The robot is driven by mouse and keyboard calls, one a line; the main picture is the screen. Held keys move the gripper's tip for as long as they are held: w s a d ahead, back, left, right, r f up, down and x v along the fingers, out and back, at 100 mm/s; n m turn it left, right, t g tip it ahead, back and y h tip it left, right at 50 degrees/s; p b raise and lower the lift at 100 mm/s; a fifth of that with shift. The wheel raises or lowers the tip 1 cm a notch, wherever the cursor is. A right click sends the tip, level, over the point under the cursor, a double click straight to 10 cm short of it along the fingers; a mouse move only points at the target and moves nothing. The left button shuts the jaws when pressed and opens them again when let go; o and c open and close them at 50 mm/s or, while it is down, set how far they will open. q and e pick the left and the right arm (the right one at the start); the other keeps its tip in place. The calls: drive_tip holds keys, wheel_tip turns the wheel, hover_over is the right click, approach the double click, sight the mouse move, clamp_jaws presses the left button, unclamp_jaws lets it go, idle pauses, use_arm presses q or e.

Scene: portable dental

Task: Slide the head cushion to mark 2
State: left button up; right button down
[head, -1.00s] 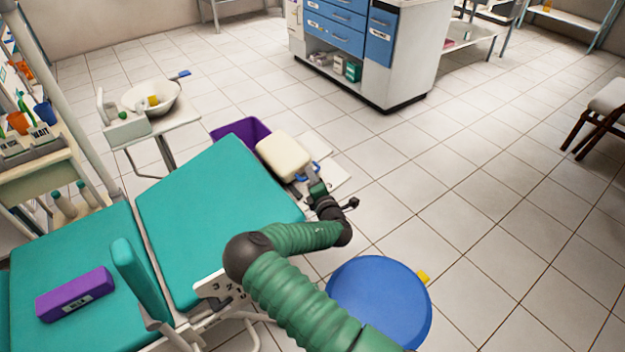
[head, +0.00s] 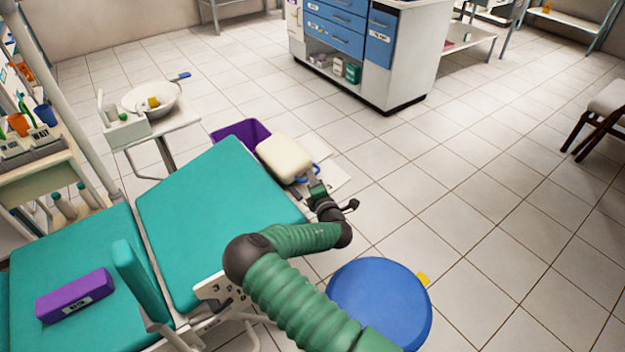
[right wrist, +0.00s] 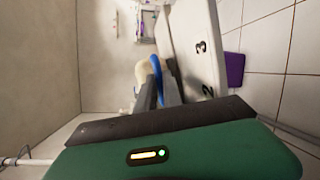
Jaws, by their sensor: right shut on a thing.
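The cream head cushion (head: 284,158) is at the far upper edge of the teal dental chair (head: 205,220). A blue loop (head: 313,172) shows at its right side. My right gripper (head: 315,184) is at this side, shut on the blue loop. In the right wrist view the fingers (right wrist: 160,92) reach the blue loop (right wrist: 157,68), with the cream cushion (right wrist: 142,76) beside it. A white plate (right wrist: 196,35) with the numbers 3 and 2 stands just right of the fingers. Which mark the cushion is at cannot be told. My left gripper is not in view.
A purple bin (head: 240,131) stands behind the chair, left of the cushion. A blue round stool (head: 380,303) is near my right arm. A basin stand (head: 150,98) is at the left, and a blue-drawer cabinet (head: 345,35) at the back. The floor at right is open.

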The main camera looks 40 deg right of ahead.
drive_tip(key=shift+s+d+f, duration=0.1)
drive_tip(key=shift+s+f, duration=0.05)
drive_tip(key=shift+f, duration=0.05)
idle(0.6)
drive_tip(key=d, duration=0.2)
drive_tip(key=d+r, duration=0.1)
drive_tip(key=shift+s+d+r+p, duration=0.2)
drive_tip(key=shift+d+p, duration=0.15)
drive_tip(key=shift+p, duration=0.05)
drive_tip(key=shift+d, duration=0.6)
drive_tip(key=c, duration=1.5)
unclamp_jaws()
drive_tip(key=shift+a, duration=0.1)
drive_tip(key=shift+s+a+r, duration=0.15)
drive_tip(key=shift+s, duration=0.15)
drive_tip(key=p+v, duration=0.3)
drive_tip(key=v, duration=1.3)
